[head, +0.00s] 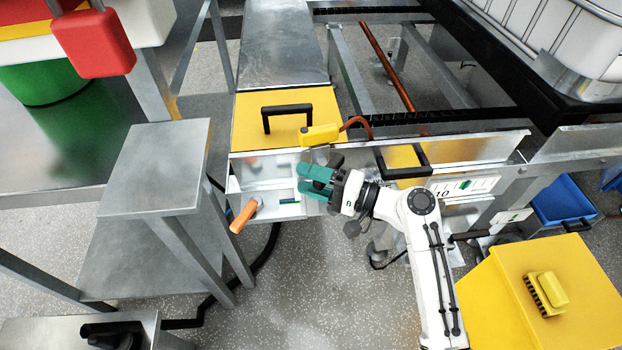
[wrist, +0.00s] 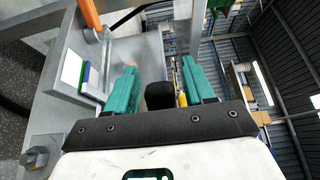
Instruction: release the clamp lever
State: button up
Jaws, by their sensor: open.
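My gripper (head: 304,180) has teal fingers and reaches left toward the front of the metal machine. It also shows in the wrist view (wrist: 159,78), its fingers apart. A dark rounded grip (wrist: 158,95) appears between the fingers in the wrist view, with a gap on each side; it may be the clamp lever, but I cannot tell for sure. Contact is not visible. An orange handle (head: 243,217) sticks out of the machine front, left of my gripper, and shows at the upper left of the wrist view (wrist: 90,14), outside the fingers.
A yellow lid (head: 290,130) with a black handle (head: 286,112) and a yellow box (head: 320,134) lie above my gripper. A grey metal stand (head: 155,165) is at left. A yellow cabinet (head: 510,315) with a brush (head: 546,291) is at lower right. The floor below my gripper is clear.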

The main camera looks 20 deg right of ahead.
aim_at(323, 155)
jog(key=shift+c, duration=0.3)
jog(key=c, duration=0.9)
jog(key=w+m+t+h+p, duration=0.1)
jog(key=m+h+p, duration=0.1)
jog(key=h+p, duration=0.1)
jog(key=w+m+t+h+p, duration=0.1)
jog(key=m+t+h+p, duration=0.1)
jog(key=m+h+p, duration=0.1)
jog(key=w+m+t+h+p, duration=0.1)
jog(key=m+h+p, duration=0.1)
jog(key=h+p, duration=0.2)
jog(key=shift+d+r+m+t+h+p, duration=0.15)
jog(key=shift+d+m+t+h+p, duration=0.2)
jog(key=shift+p, duration=0.4)
jog(key=shift+m+h, duration=0.25)
